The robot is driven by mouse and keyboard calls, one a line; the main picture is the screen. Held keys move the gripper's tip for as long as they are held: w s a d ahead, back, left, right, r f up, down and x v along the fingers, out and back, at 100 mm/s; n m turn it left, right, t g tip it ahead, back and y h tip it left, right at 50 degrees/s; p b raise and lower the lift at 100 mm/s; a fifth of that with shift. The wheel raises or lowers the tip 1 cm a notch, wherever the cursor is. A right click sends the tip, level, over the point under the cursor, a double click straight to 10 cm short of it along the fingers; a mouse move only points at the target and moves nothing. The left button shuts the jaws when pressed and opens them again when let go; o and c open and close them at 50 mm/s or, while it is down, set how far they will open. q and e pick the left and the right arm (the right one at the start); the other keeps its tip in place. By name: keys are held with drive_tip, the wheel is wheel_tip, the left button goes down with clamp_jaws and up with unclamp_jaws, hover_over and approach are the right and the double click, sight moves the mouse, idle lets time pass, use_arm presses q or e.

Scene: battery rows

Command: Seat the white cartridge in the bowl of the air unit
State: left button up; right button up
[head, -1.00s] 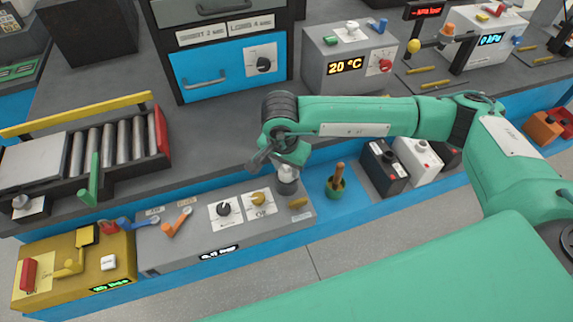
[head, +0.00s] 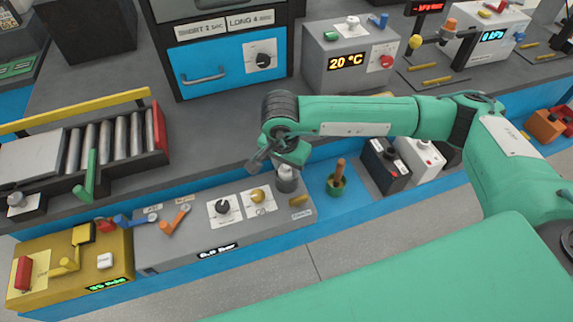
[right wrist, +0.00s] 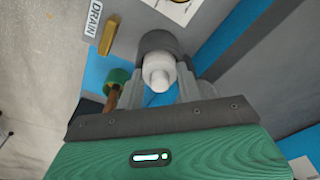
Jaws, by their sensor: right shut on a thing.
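The air unit (head: 165,245) is a long grey box at the front of the bench, with knobs, an orange lever and a bar display. Its dark grey bowl (head: 288,186) stands at the right end. The white cartridge (head: 286,172) is upright at the bowl's mouth. In the right wrist view the cartridge (right wrist: 159,76) lines up with the round bowl (right wrist: 155,41); how deep it sits I cannot tell. My right gripper (head: 287,163) is shut on the cartridge, with a finger on each side (right wrist: 160,85). My left gripper is not in view.
A green pot with a brown handle (head: 337,183) stands just right of the bowl. Dark and white batteries (head: 415,160) stand farther right. A yellow box (head: 70,270) is left of the air unit, and a roller conveyor (head: 90,145) is behind it.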

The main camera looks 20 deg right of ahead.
sight(283, 175)
drive_tip(key=o, duration=1.1)
drive_tip(key=shift+f, duration=0.1)
use_arm(q)
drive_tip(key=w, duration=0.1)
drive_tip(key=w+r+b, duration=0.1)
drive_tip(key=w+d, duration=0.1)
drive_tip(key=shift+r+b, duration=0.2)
drive_tip(key=shift+b, duration=0.1)
use_arm(e)
drive_tip(key=r, duration=0.4)
drive_tip(key=a+r, duration=0.1)
drive_tip(key=r, duration=0.4)
drive_tip(key=s+r, duration=0.1)
drive_tip(key=r, duration=0.4)
drive_tip(key=shift+s+a, duration=0.1)
drive_tip(key=shift+a, duration=0.05)
drive_tip(key=shift+f, duration=0.1)
